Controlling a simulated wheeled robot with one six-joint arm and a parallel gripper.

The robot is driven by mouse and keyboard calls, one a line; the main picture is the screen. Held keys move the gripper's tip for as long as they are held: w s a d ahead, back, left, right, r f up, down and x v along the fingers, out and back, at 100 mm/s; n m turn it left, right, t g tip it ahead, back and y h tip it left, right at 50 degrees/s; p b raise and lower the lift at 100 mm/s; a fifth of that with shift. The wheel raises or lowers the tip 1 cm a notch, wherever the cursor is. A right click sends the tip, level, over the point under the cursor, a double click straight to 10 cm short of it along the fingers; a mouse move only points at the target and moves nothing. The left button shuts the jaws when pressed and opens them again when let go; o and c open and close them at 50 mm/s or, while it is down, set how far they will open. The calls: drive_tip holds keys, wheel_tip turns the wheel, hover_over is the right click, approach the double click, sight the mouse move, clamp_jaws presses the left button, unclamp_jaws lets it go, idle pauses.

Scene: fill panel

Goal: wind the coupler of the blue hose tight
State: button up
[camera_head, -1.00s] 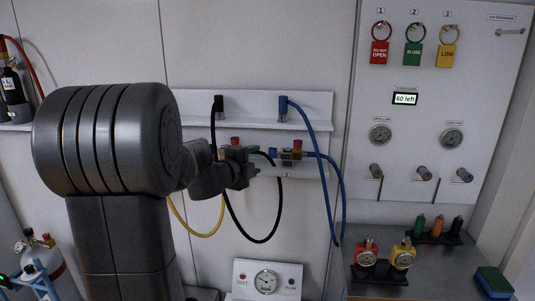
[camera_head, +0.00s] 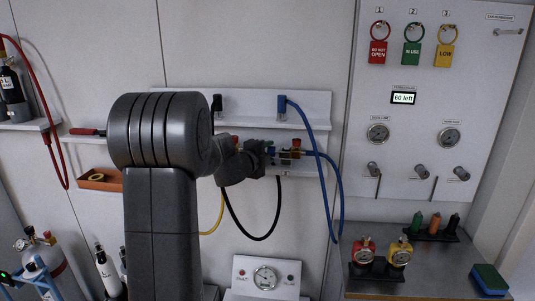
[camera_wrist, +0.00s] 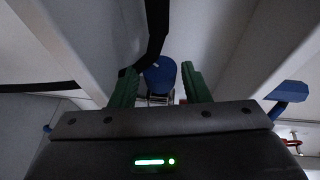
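The blue hose (camera_head: 325,181) loops down from a blue end fitting (camera_head: 283,105) at the upper shelf and up to the right side of the wall manifold (camera_head: 296,154). Another blue part (camera_wrist: 287,93) is outside the fingers at right.
A black hose (camera_head: 277,210) hangs below the manifold and a dark hose (camera_wrist: 156,35) crosses close to the fingers in the wrist view. A yellow hose (camera_head: 216,218) hangs left. A gauge box (camera_head: 266,278) stands below; a counter with red and yellow regulators (camera_head: 400,256) is right.

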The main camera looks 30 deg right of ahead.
drive_tip(key=c, duration=0.7)
drive_tip(key=shift+o, duration=0.2)
drive_tip(key=shift+f+b, duration=0.25)
drive_tip(key=shift+b, duration=0.5)
drive_tip(key=shift+f+h+b, duration=0.15)
drive_tip(key=shift+h+b, duration=0.25)
drive_tip(key=shift+b, duration=0.8)
drive_tip(key=shift+t+b, duration=0.3)
drive_tip(key=shift+b, duration=0.8)
drive_tip(key=h+b, duration=0.1)
drive_tip(key=b, duration=0.4)
drive_tip(key=shift+f+m+t, duration=0.15)
drive_tip(key=shift+m+t, duration=0.25)
drive_tip(key=shift+r+h+b, duration=0.2)
drive_tip(key=shift+h+b, duration=0.2)
drive_tip(key=shift+b, duration=0.7)
drive_tip(key=o, duration=1)
